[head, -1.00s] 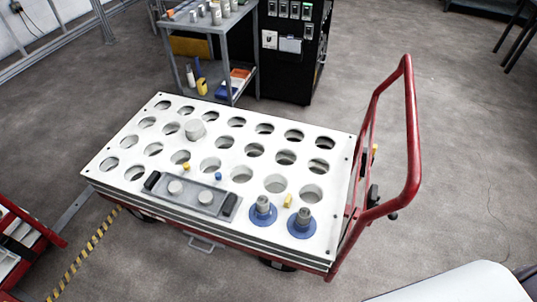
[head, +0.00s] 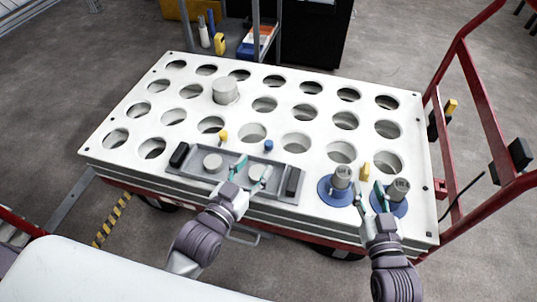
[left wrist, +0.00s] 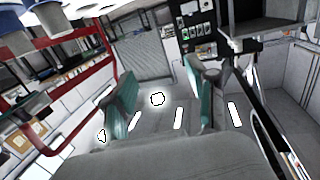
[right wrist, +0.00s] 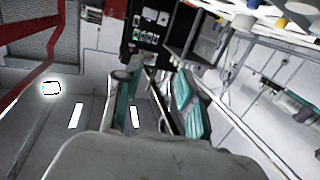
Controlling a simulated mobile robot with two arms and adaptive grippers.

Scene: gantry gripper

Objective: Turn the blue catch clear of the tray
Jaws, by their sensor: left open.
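The blue catch (head: 268,146) is a small blue knob standing on the white top plate, just behind the rear edge of the grey tray (head: 237,190). A yellow catch (head: 223,136) stands further left behind the same edge. The tray has black end handles and two pale round pieces, the right one partly covered by my left gripper. My left gripper (head: 253,167) is open over the tray, in front of the blue catch; its parted teal fingers show in the left wrist view (left wrist: 160,82). My right gripper (head: 369,190) is open and empty between two blue-based grey posts.
The posts (head: 341,178) and (head: 400,190) flank a yellow piece (head: 365,171) at the plate's right front. A pale cylinder (head: 226,91) stands further back among open holes. A red cart handle (head: 470,100) rises at the right.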

